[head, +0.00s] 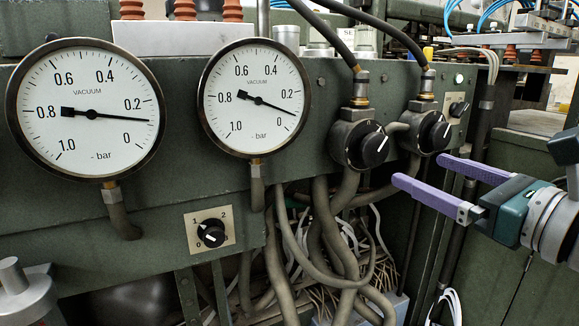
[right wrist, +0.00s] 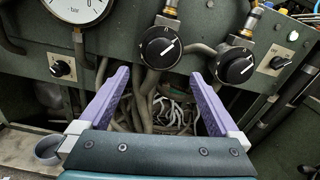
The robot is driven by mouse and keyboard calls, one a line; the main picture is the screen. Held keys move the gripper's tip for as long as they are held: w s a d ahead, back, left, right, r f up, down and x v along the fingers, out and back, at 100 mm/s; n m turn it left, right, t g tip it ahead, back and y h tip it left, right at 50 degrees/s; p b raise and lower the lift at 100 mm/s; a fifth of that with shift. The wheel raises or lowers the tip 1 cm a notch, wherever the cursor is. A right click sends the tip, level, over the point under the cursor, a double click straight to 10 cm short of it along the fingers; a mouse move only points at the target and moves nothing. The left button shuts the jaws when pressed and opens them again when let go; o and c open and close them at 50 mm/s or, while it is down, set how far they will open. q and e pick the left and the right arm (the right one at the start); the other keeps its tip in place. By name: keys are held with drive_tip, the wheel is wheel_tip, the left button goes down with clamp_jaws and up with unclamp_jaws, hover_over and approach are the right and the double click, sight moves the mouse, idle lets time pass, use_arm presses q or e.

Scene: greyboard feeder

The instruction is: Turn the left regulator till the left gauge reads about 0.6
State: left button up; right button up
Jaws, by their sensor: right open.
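The left gauge (head: 85,160) is a round white vacuum dial; its needle points right, at about 0.1, between 0.2 and 0. The left regulator (head: 375,150) is a black knob on a round grey housing, with a white line pointing up and right. It also shows in the right wrist view (right wrist: 160,48), beyond and above the gap between the fingers. My right gripper (head: 419,170) has purple fingers, open and empty, in front of the panel and a little below and right of the left regulator. It is apart from the knob. My left gripper is not in view.
The right regulator (head: 437,134) stands close beside the left one, near my right gripper. A small selector switch (head: 211,233) is below the gauges. Hoses (head: 345,222) and loose wires hang below the regulators.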

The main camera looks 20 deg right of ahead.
sight(378, 150)
drive_tip(key=w, duration=0.9)
drive_tip(key=shift+w+a+r, duration=0.1)
drive_tip(key=shift+w+a, duration=0.05)
drive_tip(key=shift+a, duration=0.15)
drive_tip(key=c, duration=1.4)
